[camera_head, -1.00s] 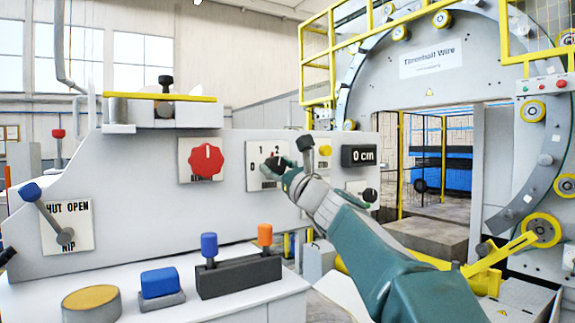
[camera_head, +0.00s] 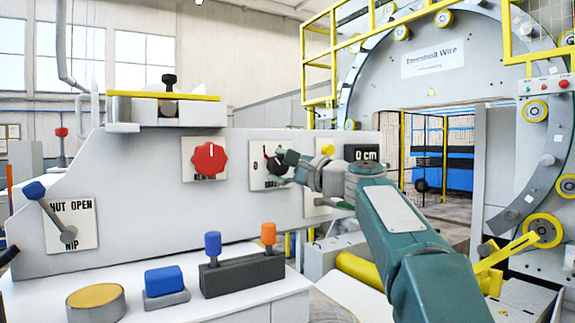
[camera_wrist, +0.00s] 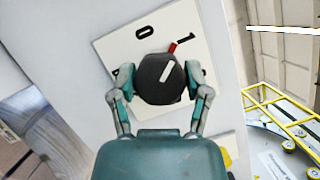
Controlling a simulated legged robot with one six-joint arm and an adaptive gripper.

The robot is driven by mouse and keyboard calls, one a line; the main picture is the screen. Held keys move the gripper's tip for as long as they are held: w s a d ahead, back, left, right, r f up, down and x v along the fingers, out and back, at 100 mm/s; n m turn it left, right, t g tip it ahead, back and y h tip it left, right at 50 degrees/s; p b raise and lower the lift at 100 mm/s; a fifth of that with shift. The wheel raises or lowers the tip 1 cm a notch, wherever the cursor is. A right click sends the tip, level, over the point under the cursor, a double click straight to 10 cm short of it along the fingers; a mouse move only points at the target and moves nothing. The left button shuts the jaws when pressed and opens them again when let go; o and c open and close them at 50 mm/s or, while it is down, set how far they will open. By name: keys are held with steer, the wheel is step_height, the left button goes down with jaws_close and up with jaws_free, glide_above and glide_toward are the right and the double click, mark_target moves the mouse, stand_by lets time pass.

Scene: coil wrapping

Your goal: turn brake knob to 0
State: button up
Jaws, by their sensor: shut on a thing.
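The brake knob (camera_wrist: 161,79) is a dark round knob with a white pointer line and a red mark by its rim. It sits on a white plate (camera_wrist: 110,48) with a 0 and a 1 showing in the wrist view. My gripper (camera_wrist: 160,85) is shut on the knob, one finger on each side. In the head view my gripper (camera_head: 279,163) reaches the plate from the right and hides much of the knob.
A red knob (camera_head: 209,159) is on the panel left of the plate. Blue and orange switches stand on the ledge below. The panel face between them is bare.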

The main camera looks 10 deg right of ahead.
steer(key=n+g, duration=0.1)
steer(key=n, duration=0.1)
steer(key=n+h, duration=0.1)
steer(key=n, duration=0.2)
steer(key=shift+w+d+r+g, duration=0.1)
steer(key=shift+d+g, duration=0.1)
steer(key=shift+g, duration=0.2)
steer(key=shift+r+n+g+h, duration=0.15)
steer(key=shift+n+h, duration=0.3)
steer(key=shift+n, duration=0.5)
steer(key=shift+r+n+g+h, duration=0.15)
steer(key=shift+n+h, duration=0.3)
steer(key=shift+n, duration=0.5)
steer(key=o, duration=1.1)
steer(key=shift+s, duration=0.2)
steer(key=shift+o, duration=0.2)
steer(key=shift+f, duration=0.15)
steer(key=shift+w, duration=0.1)
steer(key=v, duration=1.2)
steer(key=shift+s+d+r, duration=0.2)
steer(key=shift+s, duration=0.05)
